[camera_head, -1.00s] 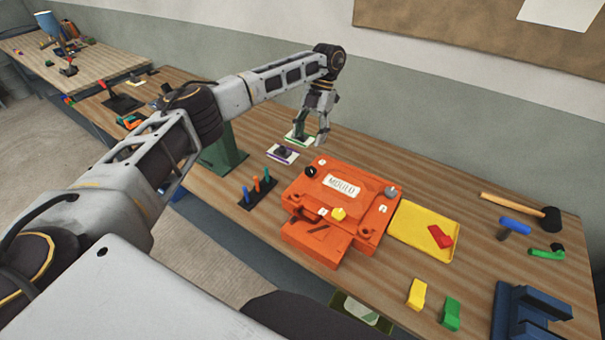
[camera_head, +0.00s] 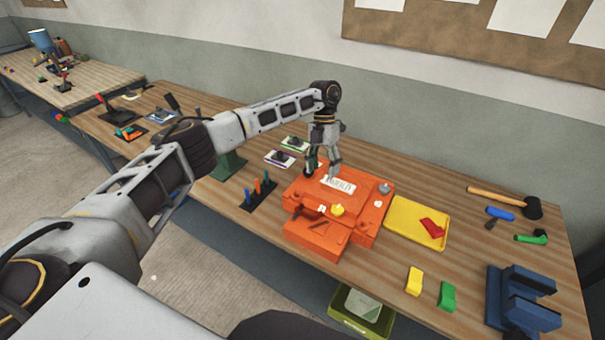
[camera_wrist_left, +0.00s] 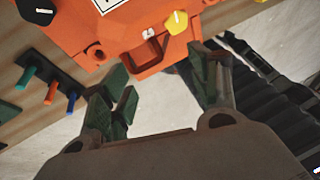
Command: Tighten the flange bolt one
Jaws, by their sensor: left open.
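The orange mould (camera_head: 302,226) with a white "MOULD" label sits on the table in the head view. Bolt heads show on its flange: a yellow one (camera_head: 337,210) at the front, a grey one (camera_head: 385,187) at the right, and a black one (camera_head: 308,173) at the back left, partly hidden by my fingers. Which is number one I cannot read. My left gripper (camera_head: 324,167) is open and empty, pointing down above the mould's back left. In the left wrist view, the yellow bolt (camera_wrist_left: 177,21) and black bolt (camera_wrist_left: 38,10) lie beyond my open fingers (camera_wrist_left: 162,88). My right gripper is not in view.
A rack (camera_head: 248,205) of coloured-handled tools stands left of the mould. A yellow tray (camera_head: 405,230) with a red piece lies to its right. A hammer (camera_head: 500,200), a blue vise-like block (camera_head: 520,300) and yellow and green blocks lie further right. Two cards with dark parts lie behind.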

